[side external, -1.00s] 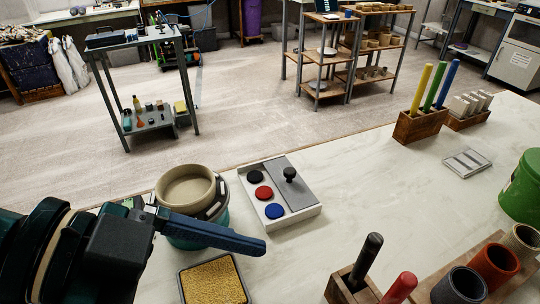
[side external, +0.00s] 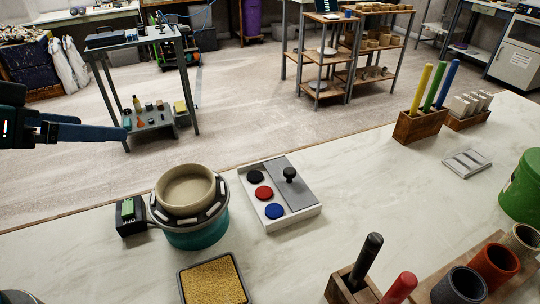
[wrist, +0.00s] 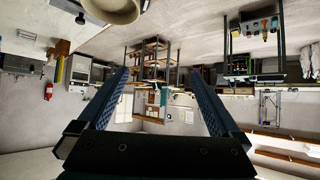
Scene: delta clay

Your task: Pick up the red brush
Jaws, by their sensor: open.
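A red handle (side external: 401,288), likely the red brush, stands tilted in a wooden block (side external: 340,288) at the bottom edge of the side view. A black handle (side external: 369,254) stands beside it in the same block. The lower end of the red handle is cut off or hidden, so I cannot see bristles. My gripper (side external: 126,131) is at the left edge of the side view, raised and far from the red handle. In the wrist view its two blue fingers (wrist: 159,74) are apart with nothing between them.
A beige bowl (side external: 186,187) sits on a round teal wheel (side external: 200,235). A white tray (side external: 308,216) holds black, red and blue discs. A tray of yellow grains (side external: 212,283) is in front. Pots (side external: 495,262) and a green bucket (side external: 524,190) stand at right. The middle tabletop is clear.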

